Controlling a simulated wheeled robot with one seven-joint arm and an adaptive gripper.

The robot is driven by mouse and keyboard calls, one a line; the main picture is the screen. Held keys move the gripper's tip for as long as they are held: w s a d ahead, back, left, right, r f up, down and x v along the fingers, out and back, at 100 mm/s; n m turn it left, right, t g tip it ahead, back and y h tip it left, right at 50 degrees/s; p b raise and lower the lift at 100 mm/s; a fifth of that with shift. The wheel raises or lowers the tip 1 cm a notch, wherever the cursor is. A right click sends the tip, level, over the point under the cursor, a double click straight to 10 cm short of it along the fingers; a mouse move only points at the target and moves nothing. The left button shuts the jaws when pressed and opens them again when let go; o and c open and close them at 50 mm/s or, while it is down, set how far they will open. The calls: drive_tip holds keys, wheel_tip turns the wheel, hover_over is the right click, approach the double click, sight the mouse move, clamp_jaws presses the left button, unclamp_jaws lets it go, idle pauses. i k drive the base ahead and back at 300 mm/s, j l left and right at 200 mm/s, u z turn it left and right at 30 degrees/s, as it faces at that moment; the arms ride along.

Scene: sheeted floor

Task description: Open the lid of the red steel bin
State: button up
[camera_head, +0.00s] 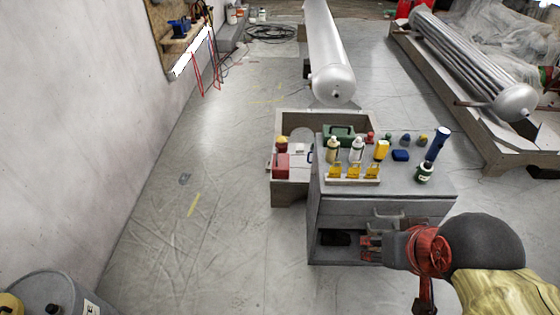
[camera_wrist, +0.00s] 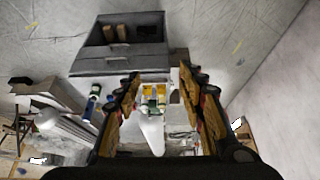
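I cannot clearly make out a red steel bin or its lid. A small red container (camera_head: 281,165) stands at the left of the cabinet, and a red object (camera_head: 405,8) is cut off by the top edge in the head view; I cannot tell whether either is the bin. My gripper (camera_head: 368,247) is in front of the grey cabinet's front in the head view. In the wrist view my gripper (camera_wrist: 160,74) has its two fingers spread wide, with nothing held between them.
The grey cabinet (camera_head: 325,215) has bottles and small containers on top and an open lower compartment. A long steel tank (camera_head: 328,50) lies behind it. A wooden frame (camera_head: 480,130) holds pipes at right. A grey drum (camera_head: 55,290) is at lower left.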

sight(280, 161)
drive_tip(key=i+j, duration=1.05)
drive_tip(key=i, duration=0.2)
drive_tip(key=i+j, duration=1.1)
drive_tip(key=i, duration=0.15)
drive_tip(key=i+l+z, duration=0.05)
drive_tip(key=l, duration=0.05)
